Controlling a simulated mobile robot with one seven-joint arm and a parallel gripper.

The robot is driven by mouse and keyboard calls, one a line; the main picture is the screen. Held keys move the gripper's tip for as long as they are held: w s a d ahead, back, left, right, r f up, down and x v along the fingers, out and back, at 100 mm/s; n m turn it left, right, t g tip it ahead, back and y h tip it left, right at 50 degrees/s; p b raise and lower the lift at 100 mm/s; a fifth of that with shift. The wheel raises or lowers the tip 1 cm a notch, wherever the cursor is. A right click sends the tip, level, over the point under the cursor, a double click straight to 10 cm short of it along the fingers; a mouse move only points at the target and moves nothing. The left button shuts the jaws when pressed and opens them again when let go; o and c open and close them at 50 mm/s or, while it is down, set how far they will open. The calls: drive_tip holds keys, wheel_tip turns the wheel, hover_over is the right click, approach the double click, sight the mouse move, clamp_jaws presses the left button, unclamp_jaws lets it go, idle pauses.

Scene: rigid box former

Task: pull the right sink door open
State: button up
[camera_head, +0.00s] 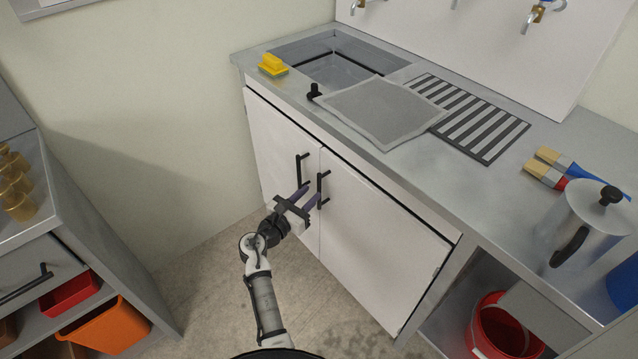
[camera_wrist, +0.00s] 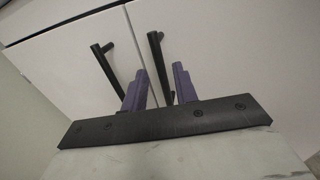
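The right sink door (camera_head: 380,235) is a white panel under the counter and looks shut, flush with the left door (camera_head: 278,140). Its black vertical bar handle (camera_head: 325,182) is at its upper left edge; it also shows in the wrist view (camera_wrist: 159,60). The left door's similar handle (camera_head: 301,168) is beside it. My gripper (camera_head: 305,197) is at the handles' lower ends, its purple fingers apart. In the wrist view, the right handle's lower end shows between the fingertips (camera_wrist: 159,86); I cannot tell whether either finger touches it.
A grey counter (camera_head: 500,195) with a sink (camera_head: 335,68), a grey mat (camera_head: 380,108) and a metal pot (camera_head: 590,230) is above the doors. A red bucket (camera_head: 500,330) stands in the open shelf at the right.

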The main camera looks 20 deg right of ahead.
sight(318, 186)
drive_tip(key=shift+x, duration=2.75)
clamp_jaws()
